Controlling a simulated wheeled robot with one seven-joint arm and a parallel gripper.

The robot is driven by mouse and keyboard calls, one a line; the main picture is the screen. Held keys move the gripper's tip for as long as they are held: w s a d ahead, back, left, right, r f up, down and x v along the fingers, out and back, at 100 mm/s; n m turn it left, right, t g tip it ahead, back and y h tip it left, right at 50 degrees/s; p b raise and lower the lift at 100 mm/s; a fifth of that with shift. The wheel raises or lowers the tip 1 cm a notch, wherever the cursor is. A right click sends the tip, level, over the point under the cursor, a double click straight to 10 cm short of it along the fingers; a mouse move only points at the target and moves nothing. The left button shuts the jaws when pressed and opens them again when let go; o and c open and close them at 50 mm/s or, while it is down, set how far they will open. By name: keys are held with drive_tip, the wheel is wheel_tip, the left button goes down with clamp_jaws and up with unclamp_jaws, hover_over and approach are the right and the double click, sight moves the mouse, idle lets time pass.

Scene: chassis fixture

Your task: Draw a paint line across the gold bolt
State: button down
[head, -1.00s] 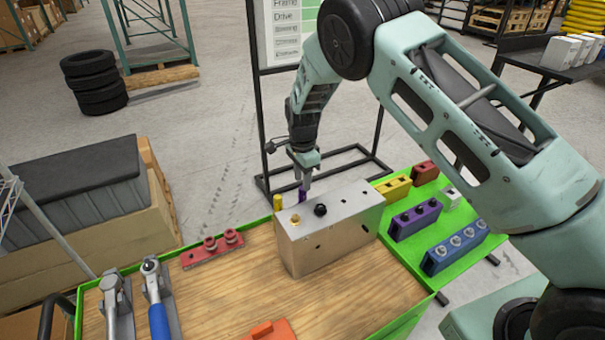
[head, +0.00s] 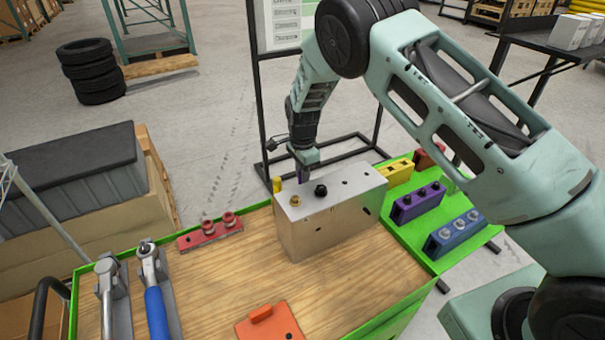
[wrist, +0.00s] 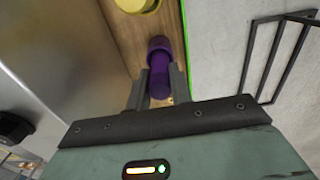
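The gold bolt (head: 295,200) stands on the top left of the grey metal block (head: 335,230), beside a black bolt (head: 321,190). A purple marker-like cylinder (wrist: 159,80) stands behind the block, next to a yellow one (head: 277,185), whose top also shows in the wrist view (wrist: 136,4). My gripper (head: 303,183) is low behind the block. In the wrist view its two fingers lie on either side of the purple cylinder, with slight gaps that suggest they are open around it. The gold bolt is not in the wrist view.
A red holder (head: 210,233) and two tools (head: 152,290) lie to the left on the wooden top. An orange piece (head: 268,324) is at the front. Purple (head: 418,202), blue (head: 456,235) and yellow (head: 395,172) holders stand right of the block.

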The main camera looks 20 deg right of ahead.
drive_tip(key=shift+r+p, duration=2.35)
drive_tip(key=shift+r, duration=1.45)
